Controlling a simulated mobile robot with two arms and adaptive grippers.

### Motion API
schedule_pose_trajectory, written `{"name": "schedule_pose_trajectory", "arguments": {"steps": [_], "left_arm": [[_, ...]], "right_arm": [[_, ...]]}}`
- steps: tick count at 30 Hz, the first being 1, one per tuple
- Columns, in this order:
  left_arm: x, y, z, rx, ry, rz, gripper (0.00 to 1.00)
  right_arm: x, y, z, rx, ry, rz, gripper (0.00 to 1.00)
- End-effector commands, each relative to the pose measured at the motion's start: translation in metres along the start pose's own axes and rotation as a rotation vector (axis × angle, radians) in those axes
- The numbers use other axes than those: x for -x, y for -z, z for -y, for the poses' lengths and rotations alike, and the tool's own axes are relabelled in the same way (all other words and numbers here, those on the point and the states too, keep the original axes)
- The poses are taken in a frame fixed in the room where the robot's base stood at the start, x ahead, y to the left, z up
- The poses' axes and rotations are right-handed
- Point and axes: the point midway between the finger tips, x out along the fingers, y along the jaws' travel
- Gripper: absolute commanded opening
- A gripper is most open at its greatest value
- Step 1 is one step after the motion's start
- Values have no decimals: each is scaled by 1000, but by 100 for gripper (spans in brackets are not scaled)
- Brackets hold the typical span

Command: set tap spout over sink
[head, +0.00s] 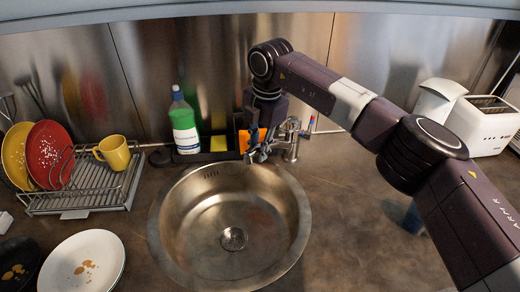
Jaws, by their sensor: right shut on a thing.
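The round metal sink (190,205) is set in the brown counter at the centre of the head view. The tap (291,140) stands at the sink's back right edge. My right arm reaches in from the right, and its gripper (257,152) points down over the sink's back rim, just left of the tap body. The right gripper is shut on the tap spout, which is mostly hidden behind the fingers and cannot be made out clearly. My left gripper is not in view.
A green soap bottle (184,124) and a yellow sponge (218,144) stand behind the sink. A dish rack (84,190) with plates and a yellow mug (113,152) is at left. A white plate (82,262) lies front left. A toaster (484,124) stands at right.

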Motion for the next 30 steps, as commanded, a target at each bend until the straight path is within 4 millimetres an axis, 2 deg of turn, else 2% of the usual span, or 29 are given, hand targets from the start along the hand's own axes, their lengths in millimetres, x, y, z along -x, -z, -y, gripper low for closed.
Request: {"name": "schedule_pose_trajectory", "arguments": {"steps": [5, 6, 10, 20, 25, 30], "left_arm": [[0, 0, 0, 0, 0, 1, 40], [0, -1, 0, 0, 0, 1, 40], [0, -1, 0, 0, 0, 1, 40], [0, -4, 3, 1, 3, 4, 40], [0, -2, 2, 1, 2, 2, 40], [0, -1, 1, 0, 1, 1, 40]], "right_arm": [[3, 0, -2, 2, -6, 1, 0], [3, 0, -2, 2, -6, 1, 20], [2, 0, -1, 2, -4, 1, 34], [3, 0, 0, 2, -2, 1, 35], [25, -1, -1, 2, -4, 2, 35], [62, -1, -1, 1, -5, 3, 35]]}}
